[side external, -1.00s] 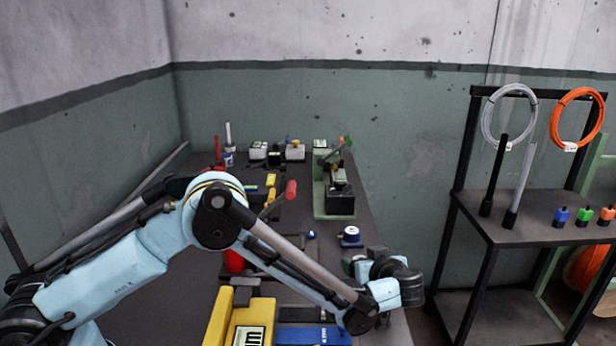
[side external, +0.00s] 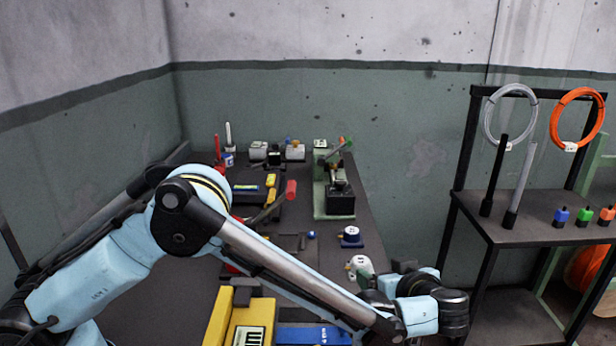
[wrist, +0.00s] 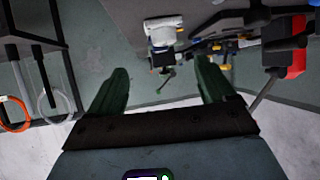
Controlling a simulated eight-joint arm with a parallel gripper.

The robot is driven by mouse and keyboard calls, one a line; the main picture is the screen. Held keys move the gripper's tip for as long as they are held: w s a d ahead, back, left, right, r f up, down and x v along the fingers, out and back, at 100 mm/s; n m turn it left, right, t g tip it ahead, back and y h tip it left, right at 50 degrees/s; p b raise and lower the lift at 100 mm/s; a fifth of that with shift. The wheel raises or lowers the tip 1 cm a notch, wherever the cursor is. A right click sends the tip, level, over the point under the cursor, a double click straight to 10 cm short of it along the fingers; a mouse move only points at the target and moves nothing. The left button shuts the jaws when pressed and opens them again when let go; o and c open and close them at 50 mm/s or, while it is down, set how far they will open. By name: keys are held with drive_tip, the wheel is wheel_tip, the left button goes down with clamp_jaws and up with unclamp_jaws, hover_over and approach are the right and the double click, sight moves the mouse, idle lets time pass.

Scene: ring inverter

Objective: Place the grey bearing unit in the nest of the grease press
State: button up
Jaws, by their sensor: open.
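A light grey rounded unit (side external: 360,266), which I take to be the bearing unit, sits on the bench near its right edge in the side view. A pale unit (wrist: 165,30), probably the same one, shows at the top of the wrist view, beyond my fingertips. The grease press (side external: 335,190) stands farther back, with a green base, a dark block and a raised lever; its nest is too small to make out. My gripper (wrist: 162,66) is open and empty, its two green fingers wide apart. In the side view my wrist largely hides it, right of the grey unit.
A blue-based unit with a white top (side external: 350,236) stands between the grey unit and the press. A yellow block (side external: 243,322) and blue block (side external: 312,336) lie at the front. A black shelf rack (side external: 525,225) stands to the right, beyond a gap.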

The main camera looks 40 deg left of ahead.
drive_tip(key=shift+s+d+r, duration=0.35)
drive_tip(key=shift+d+r, duration=0.05)
drive_tip(key=shift+d, duration=0.1)
drive_tip(key=s+a+r+m+g+h, duration=0.1)
drive_tip(key=s+a+r+m+h, duration=0.1)
drive_tip(key=a+r+m+h, duration=0.3)
drive_tip(key=s+a+r+m+g, duration=0.1)
drive_tip(key=s+a+r, duration=0.2)
drive_tip(key=a, duration=0.4)
drive_tip(key=s+a+m+t+h, duration=0.1)
drive_tip(key=s+a+m+h, duration=0.3)
drive_tip(key=s, duration=0.7)
drive_tip(key=shift+s+a+m+t+h, duration=0.3)
drive_tip(key=shift+s+a+t+h, duration=0.1)
drive_tip(key=shift+a, duration=0.5)
drive_tip(key=shift+s+f+m+t, duration=0.3)
drive_tip(key=shift+s, duration=0.2)
drive_tip(key=shift+c, duration=0.5)
drive_tip(key=shift+r, duration=0.1)
